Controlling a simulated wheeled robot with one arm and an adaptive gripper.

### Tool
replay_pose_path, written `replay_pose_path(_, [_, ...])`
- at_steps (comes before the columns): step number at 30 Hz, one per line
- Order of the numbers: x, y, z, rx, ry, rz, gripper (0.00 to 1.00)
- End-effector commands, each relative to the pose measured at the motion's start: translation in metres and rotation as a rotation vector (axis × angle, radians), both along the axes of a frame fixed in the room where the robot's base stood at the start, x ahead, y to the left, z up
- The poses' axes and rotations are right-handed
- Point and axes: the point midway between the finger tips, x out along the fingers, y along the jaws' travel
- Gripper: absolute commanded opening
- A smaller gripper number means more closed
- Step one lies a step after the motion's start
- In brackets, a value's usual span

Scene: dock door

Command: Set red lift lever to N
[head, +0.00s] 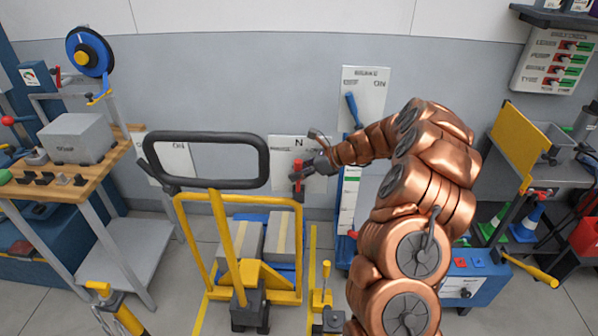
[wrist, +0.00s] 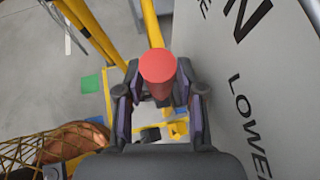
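The white lift panel (head: 281,151) is on the wall behind the yellow lift cart and carries an "N" mark. In the wrist view the panel (wrist: 240,85) fills the right side, with "N" at the top and "LOWER" further down. The red lift lever (head: 297,174) stands out in front of the panel, below the "N". In the wrist view its round red knob (wrist: 157,70) sits between the two fingers. My gripper (wrist: 159,100) is closed in around the lever, with a finger close on each side. The lever's pivot is hidden.
A black loop handle (head: 205,137) and yellow cart frame (head: 188,240) stand just left of the panel. A brake panel (head: 364,85) with a blue lever (head: 353,110) is to the right. A workbench (head: 40,187) is at the left.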

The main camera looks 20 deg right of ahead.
Motion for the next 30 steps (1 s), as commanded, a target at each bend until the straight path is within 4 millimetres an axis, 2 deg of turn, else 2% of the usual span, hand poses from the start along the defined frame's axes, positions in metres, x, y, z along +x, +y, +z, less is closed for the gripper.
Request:
replay_pose_path(8, [-0.009,-0.012,0.011,0.001,-0.002,-0.002,0.37])
replay_pose_path(21, [-0.05,-0.063,0.055,-0.002,-0.002,-0.003,0.37])
replay_pose_path(30, [-0.062,-0.076,0.067,0.001,0.001,0.0,0.37])
